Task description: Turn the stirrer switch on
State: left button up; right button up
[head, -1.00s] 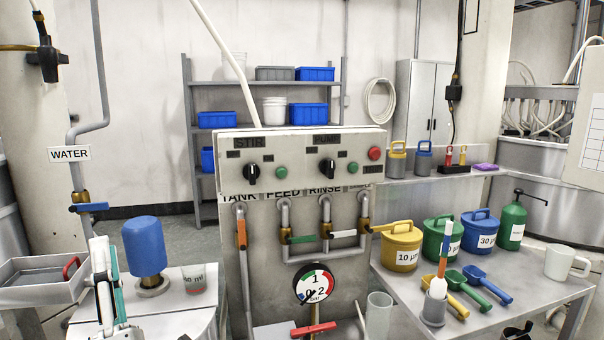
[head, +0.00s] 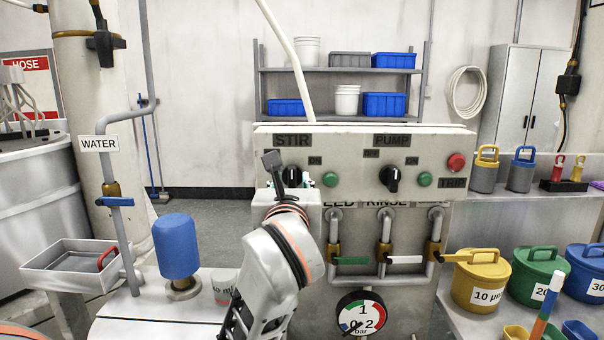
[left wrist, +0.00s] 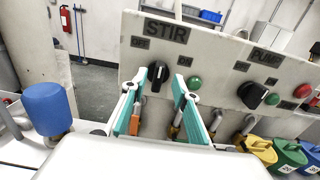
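The STIR switch is a black knob (left wrist: 158,75) on the control panel (head: 350,145), with OFF and ON labels above it and a green button (left wrist: 194,83) to its right. My left gripper (left wrist: 155,84) is open in the left wrist view, its teal fingers on either side of the knob. I cannot tell whether they touch it. In the head view, my left gripper (head: 290,182) and wrist are in front of the STIR knob and hide it. The exact turn of the knob is hard to tell. My right gripper is not in view.
The PUMP knob (head: 391,179), a green button (head: 425,179) and a red button (head: 456,162) sit to the right on the panel. Valve pipes run below, above a gauge (head: 361,313). A blue cylinder (head: 177,246) stands at the left; a yellow pot (head: 481,281) at the right.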

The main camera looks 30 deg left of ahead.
aim_at(292, 175)
pick_arm(q)
jog(key=x, duration=0.5)
jog(key=shift+w+a, duration=0.3)
grip_shut()
